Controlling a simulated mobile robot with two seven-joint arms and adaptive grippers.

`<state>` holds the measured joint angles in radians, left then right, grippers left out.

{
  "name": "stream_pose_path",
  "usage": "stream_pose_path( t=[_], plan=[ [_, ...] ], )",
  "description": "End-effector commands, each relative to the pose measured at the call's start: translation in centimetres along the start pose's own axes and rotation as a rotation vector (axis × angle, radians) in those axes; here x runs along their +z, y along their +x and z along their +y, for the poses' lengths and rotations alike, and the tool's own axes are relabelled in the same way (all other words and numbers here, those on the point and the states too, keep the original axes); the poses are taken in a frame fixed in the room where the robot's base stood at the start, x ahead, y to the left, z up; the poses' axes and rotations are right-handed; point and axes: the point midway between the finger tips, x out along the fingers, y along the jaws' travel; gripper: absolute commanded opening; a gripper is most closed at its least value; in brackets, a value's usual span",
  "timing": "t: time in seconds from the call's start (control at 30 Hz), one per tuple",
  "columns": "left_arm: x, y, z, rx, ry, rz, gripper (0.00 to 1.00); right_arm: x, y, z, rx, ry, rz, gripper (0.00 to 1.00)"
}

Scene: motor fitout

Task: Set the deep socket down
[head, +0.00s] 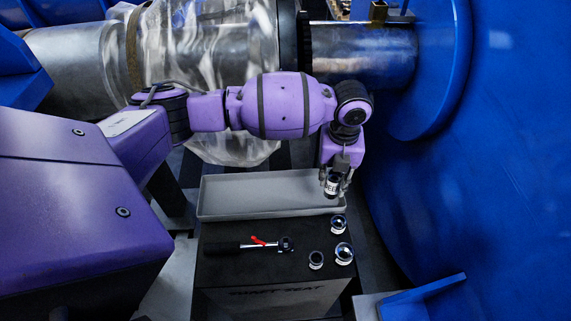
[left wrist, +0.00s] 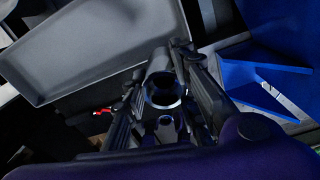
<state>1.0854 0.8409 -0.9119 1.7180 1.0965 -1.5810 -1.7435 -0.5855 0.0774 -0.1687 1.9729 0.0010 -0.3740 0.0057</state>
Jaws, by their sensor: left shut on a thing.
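My left gripper (head: 337,178) comes down from above at the right end of the grey tray. In the left wrist view the round socket (left wrist: 163,90) sits between the two black fingers (left wrist: 160,108), with the tray off to the upper left. My right gripper is not in view.
The long grey tray (head: 255,212) looks empty. In front of it, a black-topped stand (head: 225,266) carries a ratchet (head: 262,246) with a red lever and several short sockets (head: 344,253) at its right. A large blue housing (head: 480,180) stands close on the right.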

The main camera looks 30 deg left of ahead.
Motion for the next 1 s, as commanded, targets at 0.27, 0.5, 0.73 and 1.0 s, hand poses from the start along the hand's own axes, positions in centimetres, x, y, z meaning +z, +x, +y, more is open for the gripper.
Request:
stream_pose_path(
  t=[0.27,0.5,0.73,1.0],
  plan=[
    [4.7,4.5,0.6,-0.002,-0.001,-0.003,0.0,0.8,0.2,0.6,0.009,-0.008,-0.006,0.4],
    [6.0,5.8,0.7,-0.004,0.002,-0.006,0.0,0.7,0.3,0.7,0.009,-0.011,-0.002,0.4],
    [6.2,8.8,0.7,-0.003,0.001,-0.003,0.0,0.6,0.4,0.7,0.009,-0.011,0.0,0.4],
    [6.3,9.2,0.7,-0.004,0.001,-0.007,0.0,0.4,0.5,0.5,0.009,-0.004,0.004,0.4]
  ],
)
